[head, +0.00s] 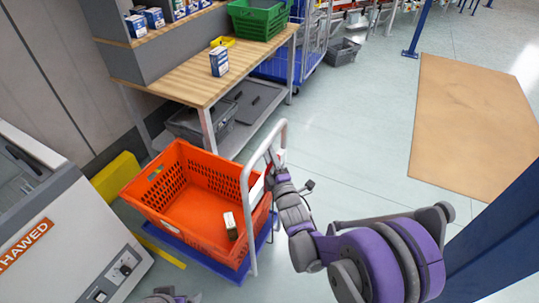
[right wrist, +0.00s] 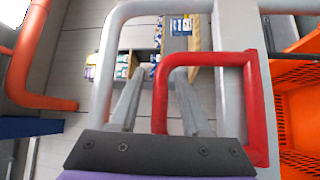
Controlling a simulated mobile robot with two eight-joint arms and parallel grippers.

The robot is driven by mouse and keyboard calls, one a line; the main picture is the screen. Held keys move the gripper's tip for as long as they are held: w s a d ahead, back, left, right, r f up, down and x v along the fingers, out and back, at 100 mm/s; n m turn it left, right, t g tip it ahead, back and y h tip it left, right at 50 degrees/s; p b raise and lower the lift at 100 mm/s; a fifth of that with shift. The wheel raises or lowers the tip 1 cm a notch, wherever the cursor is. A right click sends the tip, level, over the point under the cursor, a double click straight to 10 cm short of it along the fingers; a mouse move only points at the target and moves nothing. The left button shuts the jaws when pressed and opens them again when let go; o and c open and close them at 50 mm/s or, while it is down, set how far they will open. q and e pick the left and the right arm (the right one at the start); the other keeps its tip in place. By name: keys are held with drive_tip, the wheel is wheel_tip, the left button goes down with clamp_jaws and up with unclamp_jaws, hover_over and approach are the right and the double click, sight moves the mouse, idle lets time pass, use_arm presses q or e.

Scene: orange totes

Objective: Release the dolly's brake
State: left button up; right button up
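The blue dolly (head: 196,257) stands on the floor with a pale tubular push handle (head: 247,187) at its right side. An orange tote (head: 187,238) sits on it. In the right wrist view, a red bent brake lever (right wrist: 161,104) shows beside the grey handle tube (right wrist: 102,70). My right gripper (right wrist: 158,92) is open, its two grey fingers apart, with one side of the red lever between them. In the head view my right gripper (head: 272,165) is at the push handle, its fingers partly hidden. Part of my left gripper (head: 167,297) shows at the bottom edge; its fingertips cannot be made out.
A small box (head: 230,226) lies in the tote. A wooden workbench (head: 180,78) with a green crate (head: 259,20) stands behind. A grey-white freezer cabinet (head: 65,245) is at the left, beside a yellow barrier (head: 117,175). The floor at right is open, with a brown mat (head: 470,125).

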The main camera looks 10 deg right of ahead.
drive_tip(key=v, duration=1.1)
drive_tip(key=shift+b, duration=0.35)
drive_tip(key=shift+w, duration=0.1)
drive_tip(key=s+d+f+m+g+h, duration=0.1)
drive_tip(key=s+d+f+m+g, duration=0.15)
drive_tip(key=s+m+g, duration=0.5)
drive_tip(key=s+d+f+m+g+h, duration=0.1)
drive_tip(key=s+d+m+g+h, duration=0.3)
drive_tip(key=s, duration=0.6)
drive_tip(key=s+d+f+m+g+y, duration=0.1)
drive_tip(key=s+f+m+g, duration=0.15)
drive_tip(key=s+m, duration=0.55)
wheel_tip(320, 180, up, 15)
drive_tip(key=w+p, duration=0.1)
drive_tip(key=p, duration=1.2)
drive_tip(key=shift+w+n, duration=0.3)
drive_tip(key=shift+n, duration=0.15)
